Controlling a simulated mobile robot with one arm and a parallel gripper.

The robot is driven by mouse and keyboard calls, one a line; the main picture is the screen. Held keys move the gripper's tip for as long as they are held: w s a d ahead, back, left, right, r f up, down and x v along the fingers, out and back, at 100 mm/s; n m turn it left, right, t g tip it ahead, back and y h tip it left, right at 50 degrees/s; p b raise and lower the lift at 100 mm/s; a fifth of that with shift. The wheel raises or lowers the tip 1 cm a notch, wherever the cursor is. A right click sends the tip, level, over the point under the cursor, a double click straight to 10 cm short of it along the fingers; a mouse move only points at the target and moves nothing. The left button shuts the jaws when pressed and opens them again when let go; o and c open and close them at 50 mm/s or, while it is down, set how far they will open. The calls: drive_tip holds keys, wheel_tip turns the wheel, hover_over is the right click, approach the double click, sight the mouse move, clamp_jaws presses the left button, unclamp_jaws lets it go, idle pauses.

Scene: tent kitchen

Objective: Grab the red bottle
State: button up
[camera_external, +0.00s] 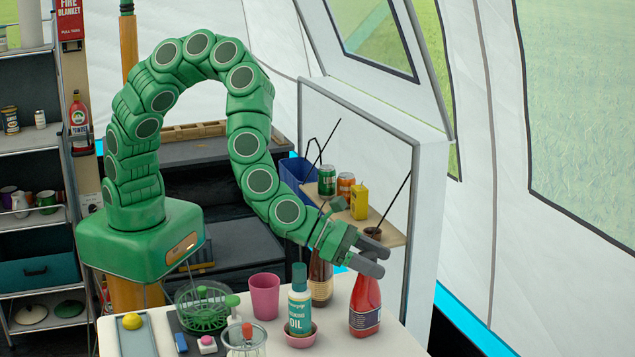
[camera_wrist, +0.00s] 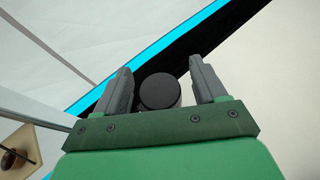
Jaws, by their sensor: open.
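The red bottle (camera_external: 365,305) stands upright near the right end of the white table (camera_external: 395,345). It has a dark label, and its top is hidden by my gripper in the external view. My gripper (camera_external: 384,261) is open at the bottle's top. In the wrist view, a dark round cap (camera_wrist: 159,91) lies between the two spread fingers of my gripper (camera_wrist: 162,80); it seems to be the bottle's top. Whether a finger touches it, I cannot tell.
A brown bottle (camera_external: 320,280) and a cooking oil bottle (camera_external: 299,308) stand left of the red bottle. A pink cup (camera_external: 265,296) and green wire basket (camera_external: 202,308) are further left. A wooden shelf (camera_external: 392,238) with cans is close behind my gripper.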

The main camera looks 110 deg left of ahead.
drive_tip(key=shift+w+f, duration=0.15)
drive_tip(key=shift+w, duration=0.05)
clamp_jaws()
idle(0.4)
